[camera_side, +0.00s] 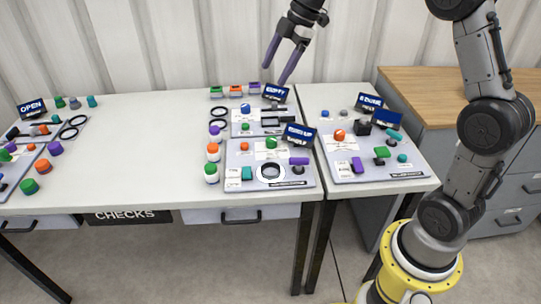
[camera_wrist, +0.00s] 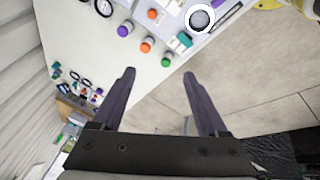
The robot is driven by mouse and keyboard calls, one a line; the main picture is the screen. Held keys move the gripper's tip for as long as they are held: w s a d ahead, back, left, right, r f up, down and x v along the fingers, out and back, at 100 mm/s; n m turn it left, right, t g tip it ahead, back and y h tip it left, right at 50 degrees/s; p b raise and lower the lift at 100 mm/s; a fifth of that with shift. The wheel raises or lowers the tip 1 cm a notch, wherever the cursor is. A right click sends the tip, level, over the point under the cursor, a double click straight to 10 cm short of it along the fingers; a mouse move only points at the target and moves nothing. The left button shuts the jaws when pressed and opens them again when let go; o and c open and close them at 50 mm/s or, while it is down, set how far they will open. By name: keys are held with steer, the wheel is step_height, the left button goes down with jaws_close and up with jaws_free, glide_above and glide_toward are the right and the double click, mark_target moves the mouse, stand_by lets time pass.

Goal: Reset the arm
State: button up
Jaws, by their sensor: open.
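My gripper (camera_side: 283,62) is raised in the air above the back of the white table in the side view. Its two purple-grey fingers point down and stand apart, with nothing between them. In the wrist view my gripper (camera_wrist: 160,95) also shows open and empty, with the table edge and the floor beyond the fingers. It touches nothing that I can see.
A second board (camera_side: 400,175) lies on the right table. The white table's middle (camera_side: 150,150) is clear. A wooden-topped cabinet (camera_side: 430,88) stands right.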

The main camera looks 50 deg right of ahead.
steer(key=s+a+r+m+t+h, duration=0.1)
steer(key=s+a+r+m, duration=0.2)
steer(key=s, duration=0.6)
steer(key=s+a+r+m+t, duration=0.1)
steer(key=s+a+r, duration=0.2)
steer(key=s+a, duration=0.5)
steer(key=s+d+f+m+h, duration=0.2)
steer(key=s+d+f+m, duration=0.1)
steer(key=s+f+m, duration=0.6)
steer(key=shift+s+d+m, duration=0.35)
steer(key=shift+s+m, duration=0.75)
steer(key=shift+s, duration=0.9)
